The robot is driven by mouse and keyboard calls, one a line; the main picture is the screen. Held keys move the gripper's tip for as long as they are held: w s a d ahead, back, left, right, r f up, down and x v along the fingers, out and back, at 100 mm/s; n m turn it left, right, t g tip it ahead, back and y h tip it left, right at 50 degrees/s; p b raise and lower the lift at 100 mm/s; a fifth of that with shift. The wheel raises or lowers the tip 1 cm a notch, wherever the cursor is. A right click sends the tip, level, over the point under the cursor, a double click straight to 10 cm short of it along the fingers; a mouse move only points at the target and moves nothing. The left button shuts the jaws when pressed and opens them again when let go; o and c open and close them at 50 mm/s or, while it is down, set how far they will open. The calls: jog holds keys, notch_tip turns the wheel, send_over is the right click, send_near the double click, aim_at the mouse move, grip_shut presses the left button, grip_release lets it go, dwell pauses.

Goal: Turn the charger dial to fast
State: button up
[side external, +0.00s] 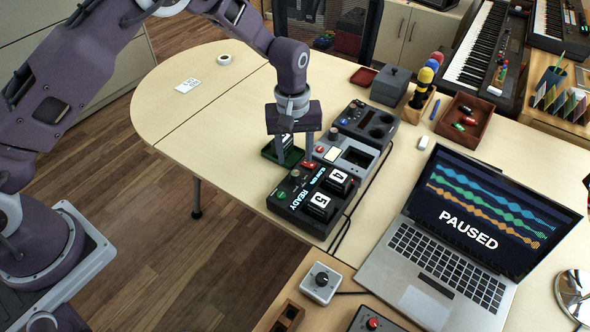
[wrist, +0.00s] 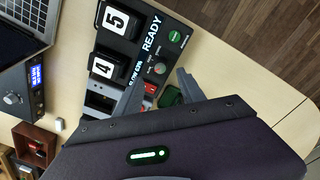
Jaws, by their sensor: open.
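The charger (side external: 316,207) is a black box on the table, holding two battery packs marked 4 and 5. It also shows in the wrist view (wrist: 138,48). Its display reads READY, with smaller text that seems to begin with SLOW. A small round dial (wrist: 160,68) sits on its face near a red switch (wrist: 151,88) and a green button (wrist: 174,36). The dial's pointer is too small to read. My gripper (side external: 294,152) is over the charger's far end, open and empty. In the wrist view its fingers (wrist: 163,88) reach toward the dial, apart from each other; contact cannot be told.
A green tray (side external: 283,158) lies beside the charger, partly hidden by my gripper. A grey device (side external: 352,150) and a black one (side external: 367,124) stand behind. An open laptop (side external: 455,235) showing PAUSED is at the right. The table's left part is mostly clear.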

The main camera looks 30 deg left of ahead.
aim_at(295, 173)
notch_tip(295, 173, down, 7)
jog(key=shift+r, duration=0.15)
jog(key=shift+c, duration=0.2)
grip_shut()
